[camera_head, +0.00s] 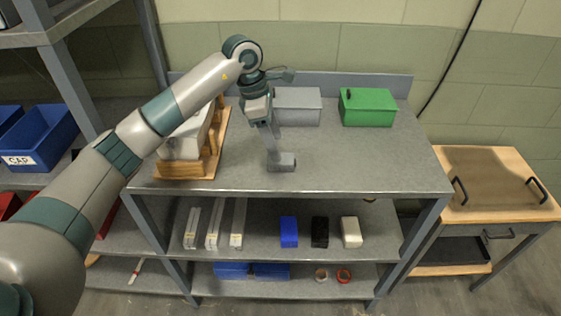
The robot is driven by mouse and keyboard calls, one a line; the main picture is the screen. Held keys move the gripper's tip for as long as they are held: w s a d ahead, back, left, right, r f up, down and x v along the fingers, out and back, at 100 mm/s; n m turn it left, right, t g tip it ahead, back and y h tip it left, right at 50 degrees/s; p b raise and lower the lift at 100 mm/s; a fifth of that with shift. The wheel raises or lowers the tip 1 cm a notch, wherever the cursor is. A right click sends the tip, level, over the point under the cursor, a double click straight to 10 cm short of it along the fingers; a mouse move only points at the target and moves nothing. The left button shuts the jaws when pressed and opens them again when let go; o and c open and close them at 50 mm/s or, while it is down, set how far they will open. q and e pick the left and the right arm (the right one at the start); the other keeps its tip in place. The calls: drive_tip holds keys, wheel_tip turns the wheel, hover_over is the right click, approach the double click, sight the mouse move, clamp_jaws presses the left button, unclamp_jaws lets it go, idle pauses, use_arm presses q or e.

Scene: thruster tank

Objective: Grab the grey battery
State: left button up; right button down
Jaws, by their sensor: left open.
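A small grey block (287,163), which looks like the grey battery, is on the grey worktop near the middle. My left arm comes in from the left, and its gripper (273,148) points down at the block. The fingers are open. They reach down to the block's left and far side and partly overlap it in the picture; I cannot tell whether they touch it. My right gripper is out of view.
A grey box (298,105) and a green box (368,108) stand at the back of the worktop. A wooden stand (181,170) with a white object is at left. Blue (289,232), black (320,232) and white (351,232) blocks lie on the shelf below. The worktop's right front is clear.

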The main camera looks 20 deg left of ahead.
sight(288, 163)
use_arm(q)
drive_tip(key=shift+p+x, duration=1)
drive_tip(key=shift+p, duration=0.15)
drive_tip(key=shift+p+x, duration=0.5)
drive_tip(key=shift+x, duration=0.6)
drive_tip(key=shift+f, duration=0.55)
drive_tip(key=c, duration=1.4)
